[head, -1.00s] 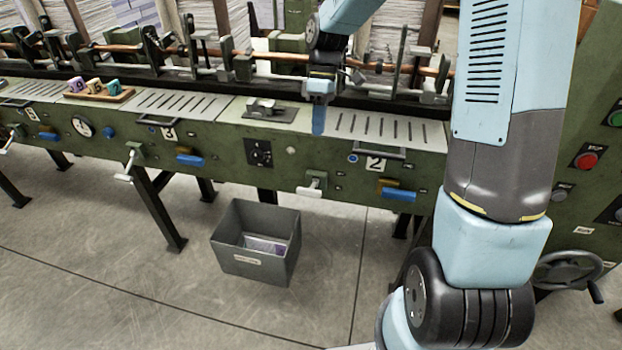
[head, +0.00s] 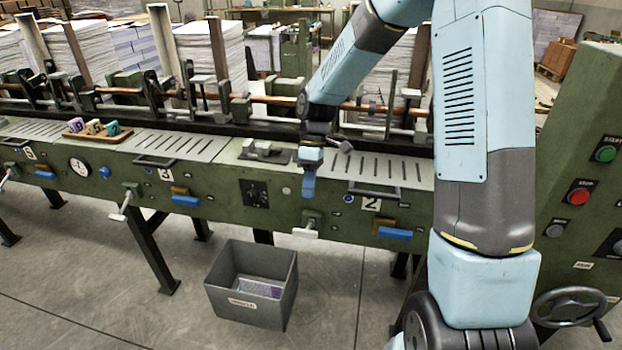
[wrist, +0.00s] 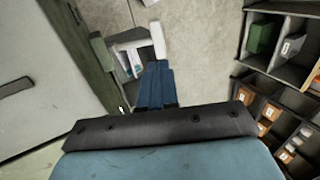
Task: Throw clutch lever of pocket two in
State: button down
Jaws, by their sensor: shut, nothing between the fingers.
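The pocket two number plate (head: 371,204) is on the front of the green machine. A lever with a white handle (head: 306,232) sticks out of the panel to the left of that plate, apparently pocket two's clutch lever. My gripper (head: 308,190) points down in front of the panel, just above this lever and apart from it in the picture. Its blue fingers are shut and empty. The fingers also show in the wrist view (wrist: 156,86).
A blue handle (head: 394,233) and a grey bar handle (head: 374,191) are right of the lever. A grey bin (head: 245,304) with papers stands on the floor below. A similar white-handled lever (head: 121,208) is at pocket three. Shelves with boxes (wrist: 275,80) show in the wrist view.

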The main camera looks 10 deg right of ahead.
aim_at(305, 231)
jog(key=x, duration=0.8)
jog(key=shift+s+f, duration=0.2)
jog(key=shift+f, duration=0.15)
